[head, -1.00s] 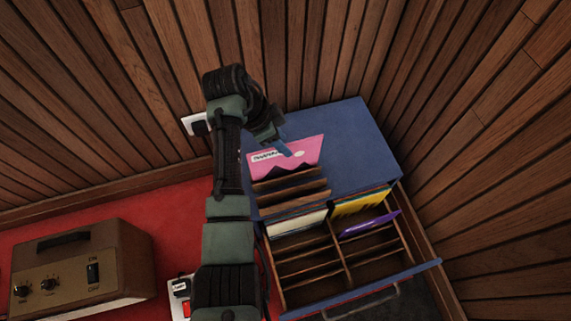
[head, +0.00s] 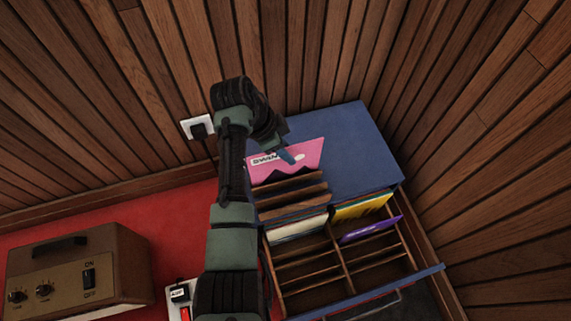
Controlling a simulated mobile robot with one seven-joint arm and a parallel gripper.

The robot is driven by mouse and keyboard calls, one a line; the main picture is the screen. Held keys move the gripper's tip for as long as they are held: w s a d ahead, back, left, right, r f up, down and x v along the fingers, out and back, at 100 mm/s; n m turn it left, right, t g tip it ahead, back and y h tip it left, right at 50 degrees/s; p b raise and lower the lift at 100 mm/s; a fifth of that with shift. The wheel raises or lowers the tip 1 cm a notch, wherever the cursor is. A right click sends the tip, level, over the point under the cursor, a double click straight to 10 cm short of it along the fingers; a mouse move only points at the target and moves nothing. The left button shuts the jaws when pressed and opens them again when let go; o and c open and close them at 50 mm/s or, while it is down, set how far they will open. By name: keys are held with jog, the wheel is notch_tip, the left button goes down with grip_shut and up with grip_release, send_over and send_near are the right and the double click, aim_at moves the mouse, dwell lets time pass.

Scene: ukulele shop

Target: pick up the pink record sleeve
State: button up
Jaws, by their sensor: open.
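The other finger is hidden, and I cannot tell whether the sleeve lies between the fingers.
The drawer also holds white sleeves (head: 297,229), yellow sleeves (head: 360,207) and a purple sleeve (head: 371,229); its front slots are empty. A brown amplifier (head: 80,268) and a power strip (head: 182,295) are at left. Wood-panelled walls close in behind and at right.

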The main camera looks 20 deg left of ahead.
grip_shut()
jog(key=shift+r, duration=0.15)
